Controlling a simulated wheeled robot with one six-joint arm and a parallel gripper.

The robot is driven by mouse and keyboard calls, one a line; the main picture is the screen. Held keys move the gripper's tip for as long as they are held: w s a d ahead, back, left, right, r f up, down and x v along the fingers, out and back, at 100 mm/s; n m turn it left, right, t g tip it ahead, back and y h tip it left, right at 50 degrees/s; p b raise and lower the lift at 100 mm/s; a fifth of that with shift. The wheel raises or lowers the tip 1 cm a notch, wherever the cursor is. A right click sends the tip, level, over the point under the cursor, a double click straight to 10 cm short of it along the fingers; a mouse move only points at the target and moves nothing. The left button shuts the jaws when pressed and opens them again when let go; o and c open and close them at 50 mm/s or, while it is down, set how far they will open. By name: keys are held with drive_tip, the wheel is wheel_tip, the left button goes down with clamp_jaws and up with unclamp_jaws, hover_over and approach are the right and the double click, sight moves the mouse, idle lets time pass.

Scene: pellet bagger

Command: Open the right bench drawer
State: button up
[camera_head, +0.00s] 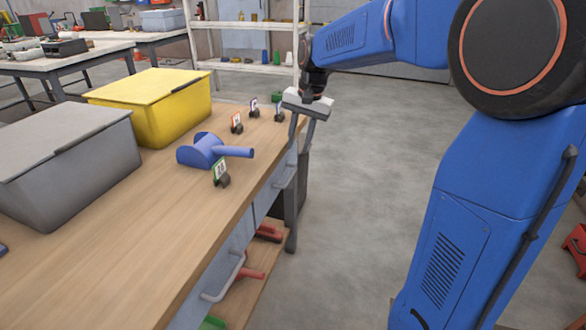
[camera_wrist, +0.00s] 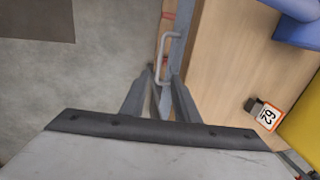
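The workbench (camera_head: 140,235) has grey drawer fronts along its right side. The far one, the right drawer (camera_head: 264,203), looks closed, and its grey handle (camera_head: 286,181) is small and partly unclear. A grey bar handle also shows in the wrist view (camera_wrist: 163,57), just beyond my fingertips. The nearer drawer has a pale bar handle (camera_head: 222,284). My gripper (camera_head: 302,133) points down at the bench's far right edge. In the wrist view my gripper (camera_wrist: 162,75) has its two fingers apart, with nothing seen held. Whether a finger touches the handle I cannot tell.
On the bench stand a grey bin (camera_head: 70,170), a yellow bin (camera_head: 160,108), a blue scoop (camera_head: 205,152) and several small number tags, one with an orange frame (camera_head: 236,123). Red items (camera_head: 250,274) lie on the lower shelf. The concrete floor (camera_head: 385,170) right of the bench is clear.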

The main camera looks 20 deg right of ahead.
sight(292, 174)
drive_tip(key=f, duration=0.3)
drive_tip(key=a+f, duration=0.1)
drive_tip(key=f, duration=0.2)
drive_tip(key=w+f, duration=0.1)
drive_tip(key=f, duration=0.3)
drive_tip(key=shift+a, duration=0.25)
clamp_jaws()
